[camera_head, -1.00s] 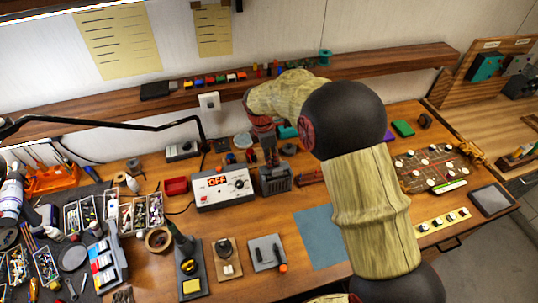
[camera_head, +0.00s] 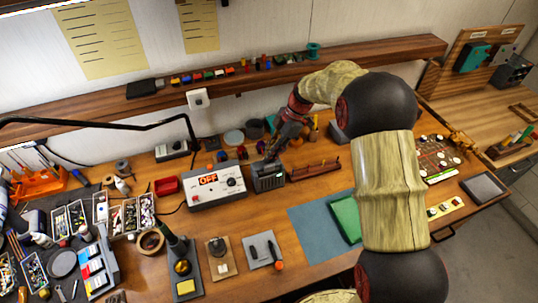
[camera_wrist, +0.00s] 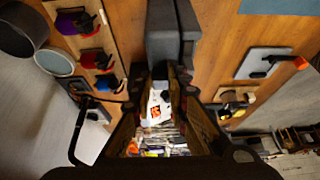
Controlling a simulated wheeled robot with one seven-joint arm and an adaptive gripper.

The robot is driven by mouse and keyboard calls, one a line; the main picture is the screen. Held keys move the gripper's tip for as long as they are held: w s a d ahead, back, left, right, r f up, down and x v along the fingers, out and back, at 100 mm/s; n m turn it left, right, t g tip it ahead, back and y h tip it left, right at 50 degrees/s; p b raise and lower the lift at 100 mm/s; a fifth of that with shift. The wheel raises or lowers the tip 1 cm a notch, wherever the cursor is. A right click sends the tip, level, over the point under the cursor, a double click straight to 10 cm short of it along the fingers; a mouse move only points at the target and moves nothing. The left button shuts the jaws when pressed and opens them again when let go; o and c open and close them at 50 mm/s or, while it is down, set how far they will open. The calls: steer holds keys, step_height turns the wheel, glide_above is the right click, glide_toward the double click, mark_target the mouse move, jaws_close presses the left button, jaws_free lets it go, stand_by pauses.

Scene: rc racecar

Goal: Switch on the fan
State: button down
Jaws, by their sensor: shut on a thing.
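A white control box (camera_head: 217,187) with a lit orange "OFF" display (camera_head: 208,180) and a dark knob (camera_head: 231,182) stands on the bench. A dark grey box-shaped device (camera_head: 268,183) stands just to its right. I cannot tell for sure which of these is the fan. My gripper (camera_head: 273,155) points down at the top of the grey device. In the wrist view my gripper (camera_wrist: 163,75) is shut on a grey block-like part (camera_wrist: 163,40), which seems to belong to that device. The white box with its orange display (camera_wrist: 156,111) shows between the fingers.
A red tray (camera_head: 166,186) sits left of the control box and a brown wooden rack (camera_head: 315,169) right of the grey device. A soldering stand (camera_head: 183,268) and a blue mat (camera_head: 312,232) lie in front. The shelf (camera_head: 120,106) runs behind.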

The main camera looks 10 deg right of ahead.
stand_by(0.4)
steer(key=c, duration=2)
jaws_free()
